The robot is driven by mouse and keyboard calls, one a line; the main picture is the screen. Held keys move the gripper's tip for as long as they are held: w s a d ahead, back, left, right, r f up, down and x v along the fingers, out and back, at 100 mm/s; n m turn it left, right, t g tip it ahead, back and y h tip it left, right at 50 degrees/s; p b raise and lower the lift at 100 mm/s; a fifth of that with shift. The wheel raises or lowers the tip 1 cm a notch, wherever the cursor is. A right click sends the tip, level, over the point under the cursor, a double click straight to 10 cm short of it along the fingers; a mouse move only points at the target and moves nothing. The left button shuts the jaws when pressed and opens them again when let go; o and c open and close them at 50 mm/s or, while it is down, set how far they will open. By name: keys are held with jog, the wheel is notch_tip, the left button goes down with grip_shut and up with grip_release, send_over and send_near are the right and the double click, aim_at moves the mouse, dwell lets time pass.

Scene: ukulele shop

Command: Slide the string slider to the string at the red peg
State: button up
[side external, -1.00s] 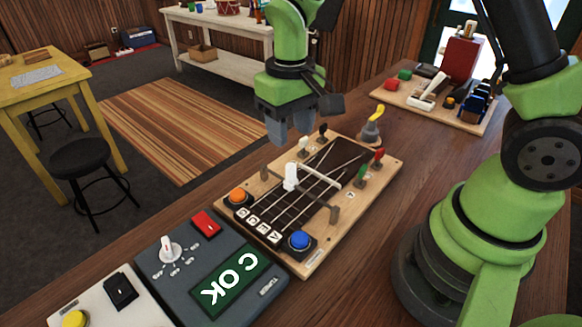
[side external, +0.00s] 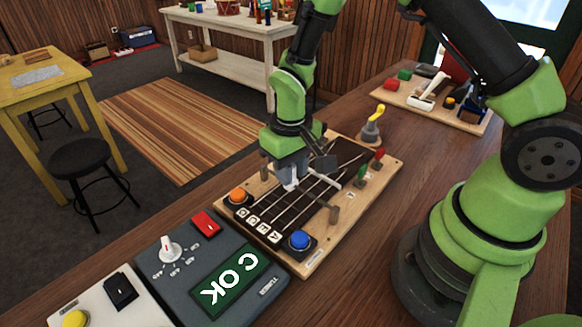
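The red peg (side external: 379,154) stands at the board's right edge, with a green peg (side external: 362,173) nearer. My gripper hides the pegs on the board's left side.
An orange button (side external: 238,195) and a blue button (side external: 299,240) sit at the board's near end. A grey panel (side external: 186,283) with a dial and green display lies in front. A yellow-handled object (side external: 371,128) stands beyond the board.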

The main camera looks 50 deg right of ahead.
grip_shut()
jog(key=shift+s, duration=1.35)
jog(key=shift+o, duration=2.3)
grip_release()
notch_tip(320, 180, up, 10)
